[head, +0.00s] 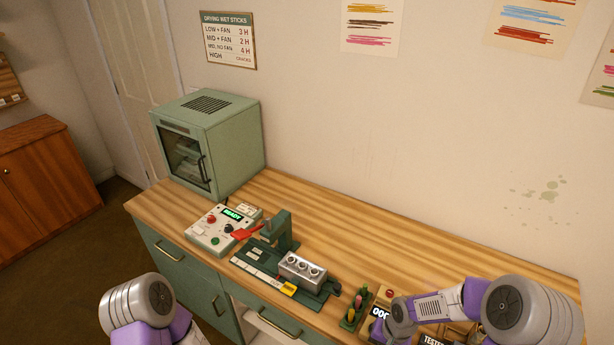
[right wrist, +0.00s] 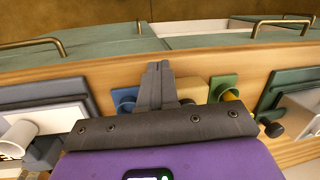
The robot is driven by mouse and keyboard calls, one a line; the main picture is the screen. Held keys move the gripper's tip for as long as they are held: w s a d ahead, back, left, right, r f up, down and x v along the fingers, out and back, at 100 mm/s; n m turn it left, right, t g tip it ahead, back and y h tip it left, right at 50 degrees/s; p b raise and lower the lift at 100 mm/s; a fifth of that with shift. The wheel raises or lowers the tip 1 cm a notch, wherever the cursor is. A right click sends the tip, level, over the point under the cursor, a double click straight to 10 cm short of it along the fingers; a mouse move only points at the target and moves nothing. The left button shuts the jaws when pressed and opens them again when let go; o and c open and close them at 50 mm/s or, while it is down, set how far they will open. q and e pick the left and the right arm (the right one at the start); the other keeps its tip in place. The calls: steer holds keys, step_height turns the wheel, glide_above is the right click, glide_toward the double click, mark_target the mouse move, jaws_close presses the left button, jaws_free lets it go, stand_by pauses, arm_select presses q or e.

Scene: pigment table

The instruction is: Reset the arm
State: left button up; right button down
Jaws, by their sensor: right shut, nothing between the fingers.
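My right gripper (right wrist: 158,70) is shut and empty in the right wrist view, its two dark fingers together above the wooden table edge near small blue, tan and green holders. In the head view my right arm reaches in from the lower right over the table's front right part, and its fingers are not clearly seen. Only a rounded part of my left arm shows at the lower left of the head view, and its gripper is out of the picture.
The wooden table (head: 400,235) holds a green drying cabinet (head: 233,146), a control box (head: 205,238) reading READY, and a green press with a metal mould (head: 302,272). A small green holder (head: 352,312) stands near my right arm. The table's back right is clear.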

steer(key=s+a+f+n+y+b, duration=0.1)
steer(key=s+a+f+b, duration=0.1)
steer(key=s+a+f, duration=0.2)
steer(key=s+a+f+n+y+b, duration=0.1)
steer(key=s+a+f+b, duration=0.2)
steer(key=s+f, duration=0.7)
steer(key=a+f, duration=0.1)
steer(key=a, duration=0.1)
steer(key=shift+a+f+t, duration=0.3)
steer(key=shift+f+t, duration=0.1)
steer(key=shift+w, duration=0.1)
